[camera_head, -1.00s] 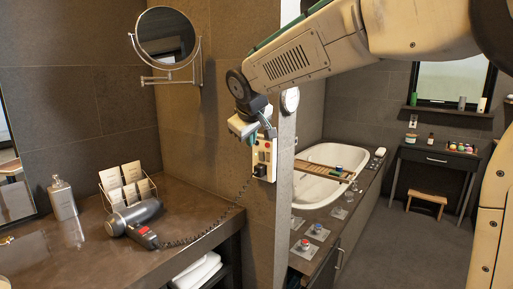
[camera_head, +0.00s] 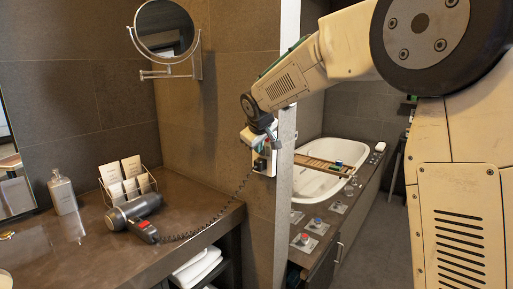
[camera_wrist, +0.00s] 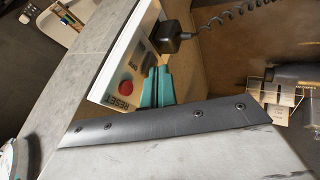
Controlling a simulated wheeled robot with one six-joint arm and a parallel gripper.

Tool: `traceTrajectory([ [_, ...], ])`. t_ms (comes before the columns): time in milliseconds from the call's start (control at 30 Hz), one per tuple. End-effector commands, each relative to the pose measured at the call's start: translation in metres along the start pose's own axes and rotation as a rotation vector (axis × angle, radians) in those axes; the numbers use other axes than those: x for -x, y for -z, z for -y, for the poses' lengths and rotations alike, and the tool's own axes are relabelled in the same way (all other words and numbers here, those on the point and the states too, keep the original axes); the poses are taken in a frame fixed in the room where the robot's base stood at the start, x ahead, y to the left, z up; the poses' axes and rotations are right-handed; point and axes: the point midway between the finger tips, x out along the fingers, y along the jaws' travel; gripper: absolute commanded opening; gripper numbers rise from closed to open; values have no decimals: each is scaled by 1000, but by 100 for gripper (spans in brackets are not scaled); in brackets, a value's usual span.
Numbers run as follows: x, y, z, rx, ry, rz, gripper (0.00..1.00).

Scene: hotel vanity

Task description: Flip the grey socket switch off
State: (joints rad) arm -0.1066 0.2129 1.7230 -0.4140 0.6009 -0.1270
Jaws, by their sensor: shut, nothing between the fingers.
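The socket panel (camera_head: 264,163) is on the end of the tiled wall, beyond the counter edge. In the wrist view it is a pale plate (camera_wrist: 112,88) with a red button (camera_wrist: 125,88) labelled RESET and a black plug (camera_wrist: 172,40) in it. My gripper (camera_head: 266,141) is at the panel's upper part in the head view. In the wrist view its teal fingers (camera_wrist: 157,86) are together and empty, in front of the panel beside the red button. I cannot tell whether they touch it.
A coiled cord runs from the plug to the hair dryer (camera_head: 135,215) on the counter (camera_head: 185,200). A round mirror (camera_head: 165,28) is on the wall above. A bottle (camera_head: 62,192) and a card rack (camera_head: 127,182) stand further left. A bathtub (camera_head: 325,178) lies beyond the wall.

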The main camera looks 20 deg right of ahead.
Motion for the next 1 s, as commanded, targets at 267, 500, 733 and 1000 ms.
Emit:
traceTrajectory([
  [267, -1, 0, -4, -1, -1, 1, 0],
  [500, -2, 0, -7, -1, -1, 0, 0],
  [733, 3, 3, -11, -3, -3, -2, 0],
  [1000, 12, 8, -15, -1, -2, -1, 0],
])
